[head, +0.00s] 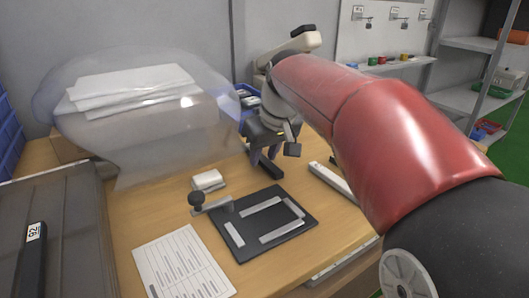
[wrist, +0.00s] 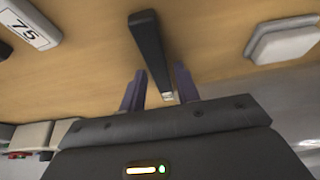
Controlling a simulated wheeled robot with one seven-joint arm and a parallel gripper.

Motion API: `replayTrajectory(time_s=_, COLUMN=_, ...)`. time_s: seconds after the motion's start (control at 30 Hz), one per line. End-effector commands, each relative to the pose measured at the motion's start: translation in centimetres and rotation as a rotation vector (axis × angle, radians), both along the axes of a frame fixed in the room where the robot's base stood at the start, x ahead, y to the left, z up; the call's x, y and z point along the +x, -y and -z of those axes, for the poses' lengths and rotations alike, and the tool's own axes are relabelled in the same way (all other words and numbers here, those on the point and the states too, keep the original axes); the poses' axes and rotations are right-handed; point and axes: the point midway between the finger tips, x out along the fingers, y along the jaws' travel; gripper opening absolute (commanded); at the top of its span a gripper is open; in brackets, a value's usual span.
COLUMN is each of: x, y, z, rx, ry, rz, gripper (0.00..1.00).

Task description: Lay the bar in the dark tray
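A slim dark bar (wrist: 150,45) lies on the wooden table, its near end between my fingers in the wrist view. In the head view the bar (head: 270,168) shows just below my gripper (head: 264,155). My gripper (wrist: 158,88) is open, with a finger on each side of the bar and small gaps showing. A flat black plate (head: 246,211) with grey strips and a knobbed clamp lies in front of my gripper. A large dark ribbed tray-like piece (head: 75,225) stands at the left. I cannot tell for certain which is the dark tray.
A white block (head: 208,180) sits behind the plate; a printed sheet (head: 183,264) lies left of it. A white bar (head: 332,181) marked 75 (wrist: 30,24) lies to the right. A translucent bag (head: 135,110) fills the back left. A dark piece labelled G2 (head: 32,262) is at far left.

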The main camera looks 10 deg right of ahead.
Motion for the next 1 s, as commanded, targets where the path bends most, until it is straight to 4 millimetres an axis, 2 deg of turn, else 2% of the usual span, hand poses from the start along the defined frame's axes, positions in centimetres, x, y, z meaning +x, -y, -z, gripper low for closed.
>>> replayTrajectory(time_s=0.3, x=0.0, y=0.0, z=-0.1, rx=0.0, ry=0.0, rz=0.0, gripper=0.41)
replayTrajectory(time_s=0.47, x=-0.2, y=0.1, z=-1.1, rx=-0.001, ry=0.001, rz=0.0, gripper=0.41)
replayTrajectory(time_s=0.8, x=-2.7, y=0.9, z=-7.6, rx=-0.001, ry=0.004, rz=0.0, gripper=0.41)
replayTrajectory(time_s=1.0, x=-3.9, y=1.3, z=-10.5, rx=-0.001, ry=0.001, rz=0.0, gripper=0.41)
